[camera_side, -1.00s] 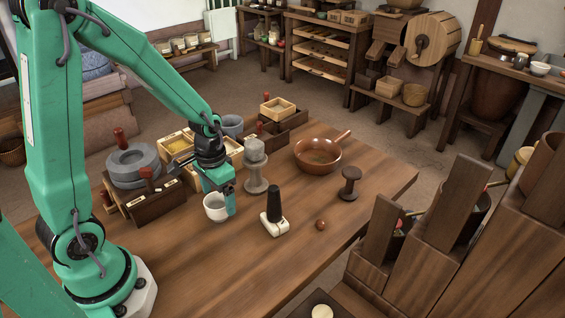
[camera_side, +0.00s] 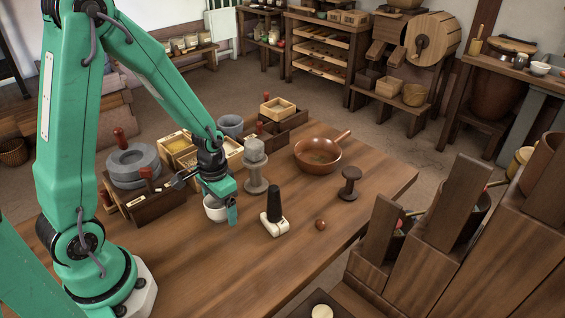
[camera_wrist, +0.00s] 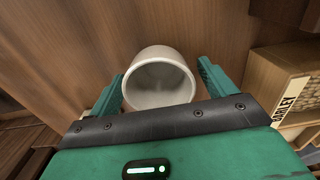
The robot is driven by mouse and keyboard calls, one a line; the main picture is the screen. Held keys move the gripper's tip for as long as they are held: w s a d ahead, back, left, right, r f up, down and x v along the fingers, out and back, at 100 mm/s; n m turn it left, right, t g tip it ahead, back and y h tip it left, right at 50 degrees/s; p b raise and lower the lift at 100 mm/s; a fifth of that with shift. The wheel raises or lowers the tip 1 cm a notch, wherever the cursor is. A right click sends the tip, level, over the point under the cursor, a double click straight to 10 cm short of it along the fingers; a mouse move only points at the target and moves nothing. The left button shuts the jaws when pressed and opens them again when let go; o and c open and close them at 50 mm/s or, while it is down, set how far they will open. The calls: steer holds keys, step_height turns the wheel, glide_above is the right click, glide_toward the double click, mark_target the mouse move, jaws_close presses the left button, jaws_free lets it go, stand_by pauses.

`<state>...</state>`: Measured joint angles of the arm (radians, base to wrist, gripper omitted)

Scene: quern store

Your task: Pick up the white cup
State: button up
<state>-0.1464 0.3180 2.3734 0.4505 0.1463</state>
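The white cup (camera_side: 212,211) stands on the wooden table, partly hidden behind and under my gripper in the side view. My gripper (camera_side: 222,208) is low over it, with one green finger showing at the cup's right side; the other is hidden. In the wrist view the cup (camera_wrist: 158,82) has its open mouth showing and looks empty. The two fingers of my gripper (camera_wrist: 161,72) are spread wide, one to each side of the cup. A gap shows between the cup and the right finger; the left finger is close to the cup's wall.
A black-handled white tool (camera_side: 274,217) and a small brown ball (camera_side: 320,224) lie to the right. A grey stone piece on a stand (camera_side: 256,172) is close behind my gripper. Wooden boxes (camera_side: 178,146) and a brown pan (camera_side: 318,155) stand farther back. The front table is clear.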

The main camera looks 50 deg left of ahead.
steer(key=c, duration=1)
steer(key=shift+r, duration=0.2)
steer(key=shift+r, duration=0.8)
steer(key=shift+d+r, duration=0.2)
steer(key=shift+r, duration=1.05)
steer(key=s+d+r, duration=0.1)
steer(key=d+r, duration=0.1)
steer(key=d, duration=0.1)
steer(key=s+d+r, duration=0.2)
steer(key=d, duration=0.2)
steer(key=s+d+r, duration=0.1)
steer(key=d+r, duration=0.1)
steer(key=d, duration=0.1)
steer(key=shift+s+d+r, duration=0.2)
steer(key=shift+s+r, duration=0.05)
steer(key=shift+r, duration=0.05)
